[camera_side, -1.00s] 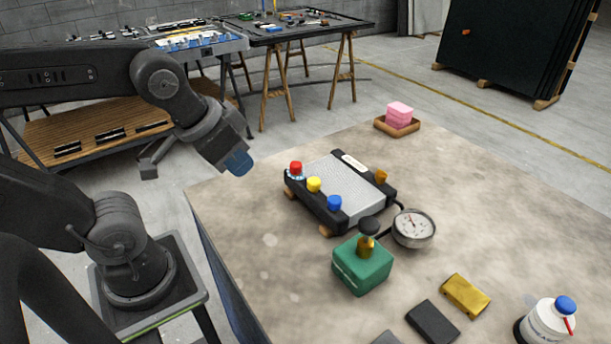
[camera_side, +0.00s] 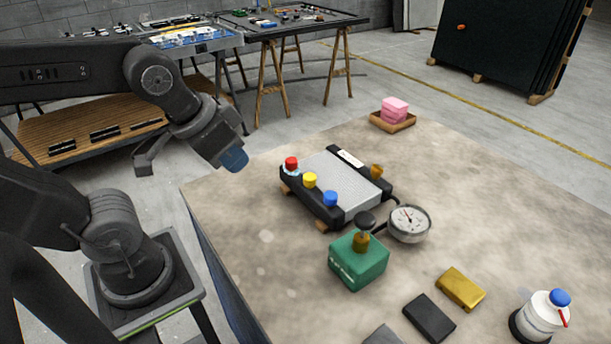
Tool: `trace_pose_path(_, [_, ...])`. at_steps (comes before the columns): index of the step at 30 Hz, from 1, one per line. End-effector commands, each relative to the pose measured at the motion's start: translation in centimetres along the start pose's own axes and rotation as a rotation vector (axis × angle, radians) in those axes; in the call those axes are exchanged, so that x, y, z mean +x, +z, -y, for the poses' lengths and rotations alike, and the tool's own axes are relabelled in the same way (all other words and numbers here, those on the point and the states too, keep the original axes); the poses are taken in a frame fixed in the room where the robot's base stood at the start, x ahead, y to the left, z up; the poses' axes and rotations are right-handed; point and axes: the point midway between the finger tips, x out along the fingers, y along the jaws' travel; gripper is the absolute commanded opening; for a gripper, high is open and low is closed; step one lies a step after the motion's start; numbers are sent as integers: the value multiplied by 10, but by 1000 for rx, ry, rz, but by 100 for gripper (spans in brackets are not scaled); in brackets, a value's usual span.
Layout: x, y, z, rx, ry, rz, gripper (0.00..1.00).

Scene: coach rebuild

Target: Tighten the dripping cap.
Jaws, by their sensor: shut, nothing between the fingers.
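A radiator-like unit (camera_side: 335,184) with a grey finned core and black end tanks lies on the workbench. Its near-left tank carries a red cap (camera_side: 291,163), a yellow cap (camera_side: 310,180) and a blue cap (camera_side: 330,198). Pale blue-white droplets or beads show around the base of the red cap; none show at the other two. A brass fitting (camera_side: 376,171) is on the opposite tank. My gripper (camera_side: 235,159) is shut and empty, with bluish fingertips, in the air to the left of the red cap and apart from it.
A green pump block (camera_side: 358,262) with a black knob and a pressure gauge (camera_side: 409,223) stand right of the unit. A yellow block (camera_side: 460,289), a black block (camera_side: 429,317) and a white bottle (camera_side: 541,315) lie nearer. Pink sponges (camera_side: 394,109) sit on a tray behind. The bench's left part is clear.

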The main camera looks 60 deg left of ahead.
Motion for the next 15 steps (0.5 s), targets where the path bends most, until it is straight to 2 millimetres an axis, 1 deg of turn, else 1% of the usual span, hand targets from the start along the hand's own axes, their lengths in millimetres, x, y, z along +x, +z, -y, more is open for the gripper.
trace_pose_path(6, [0,0,0,0,0,0,1])
trace_pose_path(8, [0,-1,0,-5,-1,2,7])
trace_pose_path(11, [0,-9,3,-60,-7,23,16])
trace_pose_path(14, [1,-28,10,-200,-25,76,26])
trace_pose_path(15, [3,-39,14,-280,-37,104,30])
